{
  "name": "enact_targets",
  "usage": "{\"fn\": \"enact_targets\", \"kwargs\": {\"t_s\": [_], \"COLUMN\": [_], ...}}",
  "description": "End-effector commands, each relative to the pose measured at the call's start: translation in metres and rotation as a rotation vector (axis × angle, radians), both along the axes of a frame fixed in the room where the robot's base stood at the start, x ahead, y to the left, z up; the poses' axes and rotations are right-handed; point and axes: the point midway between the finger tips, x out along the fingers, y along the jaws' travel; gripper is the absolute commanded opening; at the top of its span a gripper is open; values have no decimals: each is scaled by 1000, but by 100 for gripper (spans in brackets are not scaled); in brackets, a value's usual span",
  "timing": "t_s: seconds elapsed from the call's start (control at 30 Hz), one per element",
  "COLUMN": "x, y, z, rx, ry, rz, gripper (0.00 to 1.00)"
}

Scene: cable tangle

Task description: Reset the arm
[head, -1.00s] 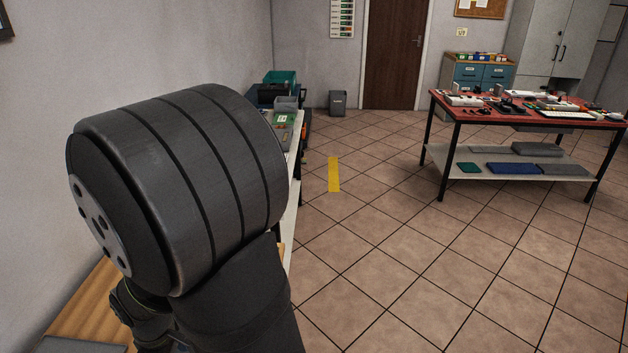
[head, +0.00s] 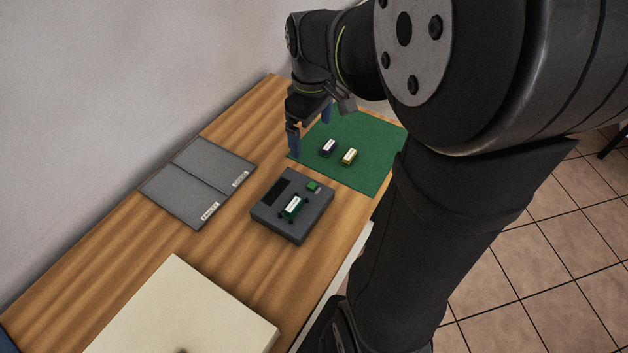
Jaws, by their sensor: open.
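My gripper (head: 311,129) is open. Its two blue fingers point down above the far left part of a green mat (head: 372,130), with nothing seen between them. My arm comes in from the right and covers the mat's right side.
A flat grey two-part tray (head: 185,195) lies left of the device, its labels seeming to read GOOD and FAULTY. A cream box or panel (head: 180,310) fills the near end of the wooden bench (head: 85,275). A wall borders the left. Tiled floor (head: 520,270) lies to the right.

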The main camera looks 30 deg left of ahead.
Motion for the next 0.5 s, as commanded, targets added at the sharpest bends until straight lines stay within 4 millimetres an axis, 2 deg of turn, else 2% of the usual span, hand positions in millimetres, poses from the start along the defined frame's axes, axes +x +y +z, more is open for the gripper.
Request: {"fn": "enact_targets", "kwargs": {"t_s": [0.07, 0.4, 0.5], "x": [1, 0, 0], "y": [-1, -1, -1], "z": [-5, -70, -84], "rx": [-3, -5, -3], "ry": [3, 5, 3], "rz": [0, 1, 0], "gripper": [100, 100, 100]}}
